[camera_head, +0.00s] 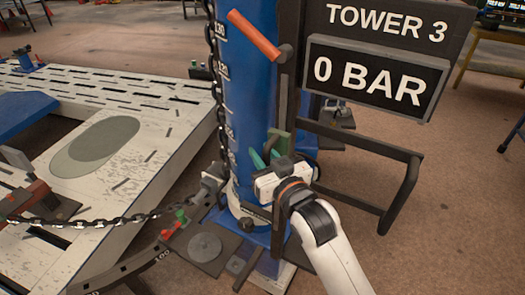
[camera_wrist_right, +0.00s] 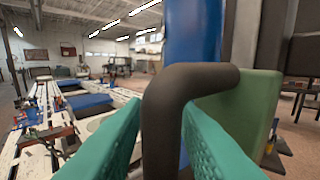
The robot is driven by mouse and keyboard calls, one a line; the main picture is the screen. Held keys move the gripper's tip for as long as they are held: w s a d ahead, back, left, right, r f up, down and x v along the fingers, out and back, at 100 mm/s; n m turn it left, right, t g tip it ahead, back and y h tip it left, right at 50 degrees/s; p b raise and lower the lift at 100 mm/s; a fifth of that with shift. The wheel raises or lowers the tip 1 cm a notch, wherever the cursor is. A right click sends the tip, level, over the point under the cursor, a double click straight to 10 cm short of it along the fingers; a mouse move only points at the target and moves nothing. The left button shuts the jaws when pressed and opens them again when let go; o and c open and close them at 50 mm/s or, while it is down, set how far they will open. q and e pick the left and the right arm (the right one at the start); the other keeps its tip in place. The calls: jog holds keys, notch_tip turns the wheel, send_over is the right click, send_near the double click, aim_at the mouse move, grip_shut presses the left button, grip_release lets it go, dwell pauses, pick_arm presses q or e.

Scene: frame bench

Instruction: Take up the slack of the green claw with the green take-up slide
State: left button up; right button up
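The green take-up slide (camera_wrist_right: 245,108) shows in the right wrist view as a green block with a dark bent handle (camera_wrist_right: 163,120). In the head view the slide (camera_head: 279,141) is on the blue tower, just beyond my right gripper (camera_head: 266,158). The teal fingers of my right gripper, also in the wrist view (camera_wrist_right: 162,138), stand apart on either side of the handle's downward part. Whether they press on it is unclear. A chain (camera_head: 125,216) runs left from the tower's foot to a reddish clamp (camera_head: 38,197). I cannot make out a green claw. My left gripper is not in view.
The blue tower (camera_head: 246,90) carries an orange lever (camera_head: 254,35) and a sign (camera_head: 375,80) reading 0 BAR. A dark metal frame (camera_head: 402,185) stands right of my right arm. The slotted white bench (camera_head: 150,98) fills the left. A small red and green part (camera_head: 181,217) sits near the tower's foot.

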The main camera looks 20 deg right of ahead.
jog(key=shift+w, duration=0.25)
grip_shut()
notch_tip(320, 180, down, 4)
jog(key=shift+f+b, duration=0.2)
jog(key=shift+b, duration=0.8)
jog(key=shift+a, duration=0.1)
jog(key=shift+c, duration=0.3)
grip_release()
jog(key=shift+o, duration=0.3)
jog(key=shift+r, duration=0.1)
